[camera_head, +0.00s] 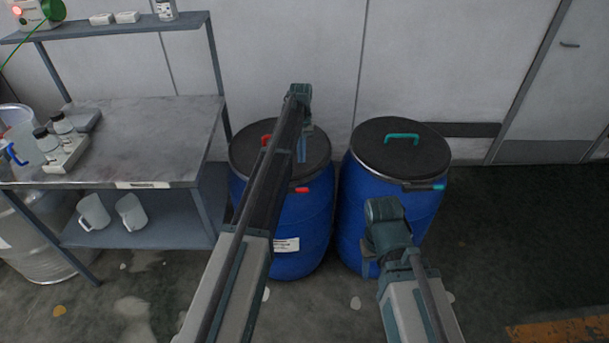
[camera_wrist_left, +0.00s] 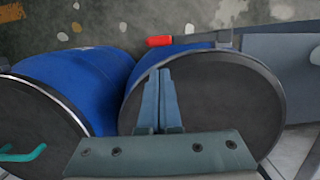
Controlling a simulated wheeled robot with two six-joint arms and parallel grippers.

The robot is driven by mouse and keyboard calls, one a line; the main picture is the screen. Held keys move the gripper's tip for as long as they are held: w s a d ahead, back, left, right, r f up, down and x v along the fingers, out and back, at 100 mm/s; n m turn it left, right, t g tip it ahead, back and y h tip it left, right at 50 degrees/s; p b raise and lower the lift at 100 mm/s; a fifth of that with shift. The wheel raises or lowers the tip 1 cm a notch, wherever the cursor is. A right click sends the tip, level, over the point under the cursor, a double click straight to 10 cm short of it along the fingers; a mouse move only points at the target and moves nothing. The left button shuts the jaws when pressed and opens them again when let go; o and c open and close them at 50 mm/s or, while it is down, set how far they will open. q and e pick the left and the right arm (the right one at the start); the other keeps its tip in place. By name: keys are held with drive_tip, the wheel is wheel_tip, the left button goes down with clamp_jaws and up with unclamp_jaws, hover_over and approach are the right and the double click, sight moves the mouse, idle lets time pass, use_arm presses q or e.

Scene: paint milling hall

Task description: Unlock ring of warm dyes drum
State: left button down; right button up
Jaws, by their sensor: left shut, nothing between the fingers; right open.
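The blue drum with red fittings (camera_head: 305,232) stands left of a second blue drum. Its black lid (camera_head: 318,160) has a red handle (camera_head: 266,141), partly hidden by my left arm. The ring lever's red tip (camera_head: 302,189) is at the front rim; in the left wrist view the red tip (camera_wrist_left: 160,41) ends a grey lever beside the rim. The drum's white label (camera_head: 286,245) is too small to read. My left gripper (camera_head: 304,158) points down over this lid, shut and empty, apart from the lever. My right gripper (camera_head: 372,268) is open in front of the other drum.
The other blue drum (camera_head: 352,205) has a teal handle (camera_head: 402,137) and teal lever tip (camera_head: 439,187). A metal workbench (camera_head: 150,130) with bottles and jugs stands at left. The wall is close behind the drums. The floor at right is clear.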

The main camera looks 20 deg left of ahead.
use_arm(q)
drive_tip(key=shift+f, duration=0.2)
wheel_tip(320, 180, down, 10)
drive_tip(key=s+b, duration=0.1)
drive_tip(key=b, duration=0.9)
drive_tip(key=shift+s+d+r, duration=0.25)
drive_tip(key=shift+s, duration=0.15)
drive_tip(key=shift+s, duration=0.1)
drive_tip(key=shift+s+d+m, duration=0.2)
drive_tip(key=shift+s+m, duration=0.1)
drive_tip(key=shift+m, duration=0.1)
